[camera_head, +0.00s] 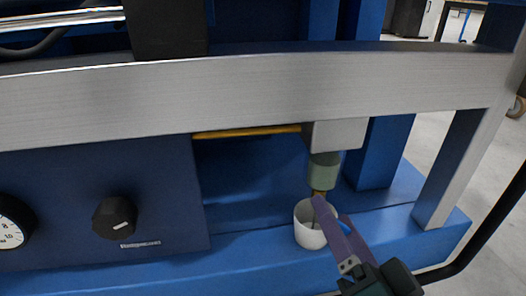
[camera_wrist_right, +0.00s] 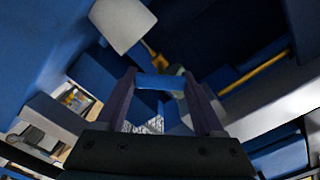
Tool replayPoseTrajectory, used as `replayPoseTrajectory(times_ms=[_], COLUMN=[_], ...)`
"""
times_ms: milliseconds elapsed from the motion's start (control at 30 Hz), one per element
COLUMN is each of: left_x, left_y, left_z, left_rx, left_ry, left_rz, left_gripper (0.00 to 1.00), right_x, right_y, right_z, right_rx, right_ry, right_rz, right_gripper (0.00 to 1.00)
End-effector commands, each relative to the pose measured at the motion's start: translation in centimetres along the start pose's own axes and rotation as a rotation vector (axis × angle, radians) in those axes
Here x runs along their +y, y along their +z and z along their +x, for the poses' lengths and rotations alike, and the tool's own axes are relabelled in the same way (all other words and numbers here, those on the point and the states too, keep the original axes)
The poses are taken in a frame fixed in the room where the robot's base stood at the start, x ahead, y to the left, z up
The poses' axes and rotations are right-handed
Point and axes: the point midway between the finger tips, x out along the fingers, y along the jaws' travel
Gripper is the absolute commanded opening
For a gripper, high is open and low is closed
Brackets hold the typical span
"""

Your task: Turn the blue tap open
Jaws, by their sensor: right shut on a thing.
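The blue tap (camera_head: 344,227) shows as a small blue piece beside my right gripper's purple finger in the head view. In the right wrist view the blue tap handle (camera_wrist_right: 160,82) spans the gap between the two purple fingertips. My right gripper (camera_wrist_right: 161,90) is shut on it. In the head view my right gripper (camera_head: 338,222) comes in from the lower right, and its finger hides most of the tap. A brass fitting (camera_head: 319,195) hangs under a grey-green cylinder (camera_head: 324,172), above a white cup (camera_head: 308,236). My left gripper is not in view.
A silver frame bar (camera_head: 250,92) crosses above the tap, with a slanted post (camera_head: 455,165) to the right. A copper tube (camera_head: 245,131) runs to a grey block (camera_head: 336,133). A black knob (camera_head: 114,217) and a gauge (camera_head: 12,226) are at left.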

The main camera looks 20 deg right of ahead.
Motion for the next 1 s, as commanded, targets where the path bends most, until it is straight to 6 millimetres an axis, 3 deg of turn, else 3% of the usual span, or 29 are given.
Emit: replayPoseTrajectory(times_ms=[600, 1000], left_x=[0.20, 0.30], left_y=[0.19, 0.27], left_z=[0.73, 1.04], left_rx=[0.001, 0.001], left_ry=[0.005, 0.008], left_rz=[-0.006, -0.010], left_gripper=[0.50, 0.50], right_x=[0.33, 0.38], right_y=[0.15, 0.14], right_z=[-0.03, -0.02], right_rx=[0.000, 0.001], right_ry=[0.002, 0.002], right_rz=[0.557, 0.756], right_gripper=[0.14, 0.14])
